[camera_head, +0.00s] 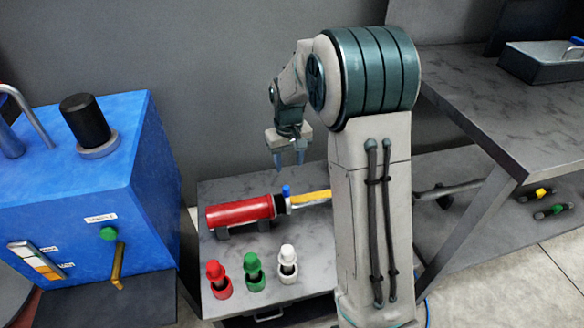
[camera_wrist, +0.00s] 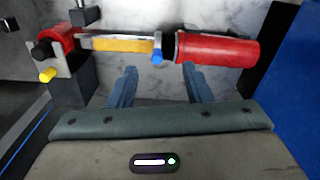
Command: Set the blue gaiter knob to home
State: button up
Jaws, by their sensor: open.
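A small blue knob (camera_head: 286,190) stands up between a red cylinder (camera_head: 238,211) and a yellow-banded rod (camera_head: 310,197) on the low grey table. The blue knob also shows in the wrist view (camera_wrist: 157,57), past my fingertips and roughly midway between them. I cannot tell whether it has a gaiter. My gripper (camera_head: 289,162) is open and empty, pointing down above the blue knob and apart from it. Its two blue-grey fingers also show in the wrist view (camera_wrist: 160,76). Red (camera_head: 217,279), green (camera_head: 254,271) and white (camera_head: 288,263) knobs with bellows-like bases stand at the table's front.
A blue cabinet (camera_head: 60,190) with a black knob (camera_head: 85,120) and a brass lever (camera_head: 118,265) stands at left. A higher grey table (camera_head: 510,110) is at right. A small yellow knob (camera_wrist: 47,76) sits beside a block in the wrist view.

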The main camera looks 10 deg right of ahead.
jog(key=shift+s+r+b, duration=0.15)
jog(key=shift+s+r, duration=0.1)
jog(key=shift+s, duration=0.4)
jog(key=shift+s+r+b, duration=0.1)
jog(key=shift+s+r, duration=0.2)
jog(key=shift+s, duration=0.4)
jog(key=shift+s+r+b, duration=0.15)
jog(key=shift+s+r, duration=0.1)
jog(key=shift+s, duration=0.4)
jog(key=shift+r, duration=0.1)
